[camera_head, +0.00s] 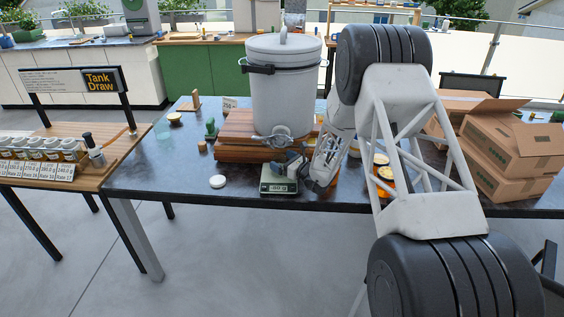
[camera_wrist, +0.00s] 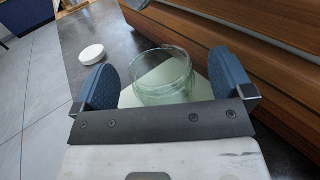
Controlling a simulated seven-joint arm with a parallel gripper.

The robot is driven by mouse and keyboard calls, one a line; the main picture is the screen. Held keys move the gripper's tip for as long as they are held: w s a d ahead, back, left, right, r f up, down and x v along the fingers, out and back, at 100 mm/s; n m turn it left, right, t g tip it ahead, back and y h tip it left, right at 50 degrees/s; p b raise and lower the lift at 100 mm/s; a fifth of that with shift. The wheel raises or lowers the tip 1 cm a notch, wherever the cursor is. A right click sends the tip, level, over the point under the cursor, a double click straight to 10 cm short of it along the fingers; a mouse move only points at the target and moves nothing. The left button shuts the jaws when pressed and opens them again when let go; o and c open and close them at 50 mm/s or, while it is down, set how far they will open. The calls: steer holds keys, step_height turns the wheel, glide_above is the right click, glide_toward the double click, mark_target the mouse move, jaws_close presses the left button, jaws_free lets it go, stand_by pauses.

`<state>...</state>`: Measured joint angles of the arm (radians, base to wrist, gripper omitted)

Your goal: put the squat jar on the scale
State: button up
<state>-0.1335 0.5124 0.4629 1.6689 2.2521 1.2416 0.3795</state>
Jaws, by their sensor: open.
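The squat jar (camera_wrist: 163,82) is clear, empty-looking glass and shows in the wrist view between my two blue fingers. It appears upright on the pale plate of the scale (camera_wrist: 202,90). In the head view the green scale (camera_head: 279,187) with its small display stands at the table's front edge, below the tank's tap. My gripper (camera_head: 293,166) is open over the scale there, and the jar is hard to make out behind it. In the wrist view my gripper (camera_wrist: 163,84) has a finger on each side of the jar; contact cannot be told.
A white tank (camera_head: 285,90) with a tap (camera_head: 284,137) stands on a wooden block (camera_head: 235,145) close behind the scale. A white lid (camera_head: 217,181) lies left of the scale. Honey jars (camera_head: 384,173) and cardboard boxes (camera_head: 505,155) are to the right. The table's front left is clear.

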steer(key=v, duration=1.1)
steer(key=shift+s+d, duration=0.15)
steer(key=shift+d, duration=0.05)
steer(key=shift+r, duration=0.1)
stand_by(0.4)
steer(key=s+r+n+g+h, duration=0.3)
steer(key=s+r+n+g, duration=0.85)
steer(key=s+r, duration=1.1)
steer(key=s+d+r+n+t+h, duration=0.1)
steer(key=s+d+n+h, duration=0.3)
steer(key=s, duration=0.6)
steer(key=s+d+r+n+t+h, duration=0.1)
steer(key=s+d+r+n+h, duration=0.2)
steer(key=s+d, duration=0.4)
steer(key=s+d+r+n+t+h, duration=0.1)
steer(key=s+d+r+n+h, duration=0.2)
steer(key=s, duration=1.2)
steer(key=d+n+h, duration=0.2)
steer(key=n, duration=0.1)
steer(key=shift+d+t, duration=0.15)
steer(key=shift+t, duration=0.2)
